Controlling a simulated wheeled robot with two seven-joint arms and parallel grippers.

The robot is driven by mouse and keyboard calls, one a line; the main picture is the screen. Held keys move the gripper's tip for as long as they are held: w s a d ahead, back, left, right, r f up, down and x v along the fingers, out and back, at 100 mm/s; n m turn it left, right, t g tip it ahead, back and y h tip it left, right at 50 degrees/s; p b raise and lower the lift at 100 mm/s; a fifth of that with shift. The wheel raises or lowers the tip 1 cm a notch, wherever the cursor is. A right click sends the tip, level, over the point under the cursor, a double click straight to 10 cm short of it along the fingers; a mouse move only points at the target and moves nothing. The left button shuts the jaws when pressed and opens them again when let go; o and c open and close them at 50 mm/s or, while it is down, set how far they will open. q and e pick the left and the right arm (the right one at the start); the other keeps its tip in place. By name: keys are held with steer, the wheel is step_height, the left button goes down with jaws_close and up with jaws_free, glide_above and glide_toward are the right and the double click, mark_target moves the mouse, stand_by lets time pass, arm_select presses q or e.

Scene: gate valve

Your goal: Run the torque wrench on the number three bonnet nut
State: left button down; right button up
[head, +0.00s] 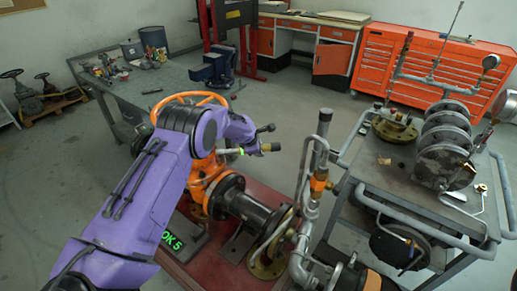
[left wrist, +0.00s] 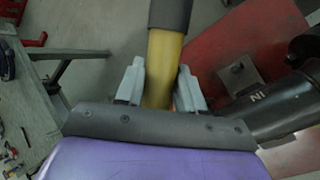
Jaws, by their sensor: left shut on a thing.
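The orange gate valve (head: 199,192) stands on a red base plate (head: 196,262), with an orange handwheel (head: 188,97) behind my purple left arm. In the left wrist view my left gripper (left wrist: 160,88) is shut on a yellow shaft with a dark sleeve (left wrist: 169,14), which I take for the torque wrench (left wrist: 164,60). My arm covers most of the bonnet, so I cannot make out nut three or the wrench's seating. My right gripper is not in view.
A dark display (head: 180,243) by the valve reads "OK 5" in green. Grey piping (head: 304,200) rises close on the right, beside a cart (head: 345,215) with flanges and gauges. A workbench (head: 165,83) stands behind left. Open floor (head: 300,105) lies beyond the valve.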

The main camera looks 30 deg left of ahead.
arm_select(q)
steer(key=shift+f, duration=0.3)
stand_by(1.3)
stand_by(0.3)
steer(key=shift+w+r+p, duration=0.1)
steer(key=shift+r+p, duration=0.15)
steer(key=shift+p, duration=0.3)
stand_by(0.7)
steer(key=shift+r+p, duration=0.45)
steer(key=shift+r, duration=1.65)
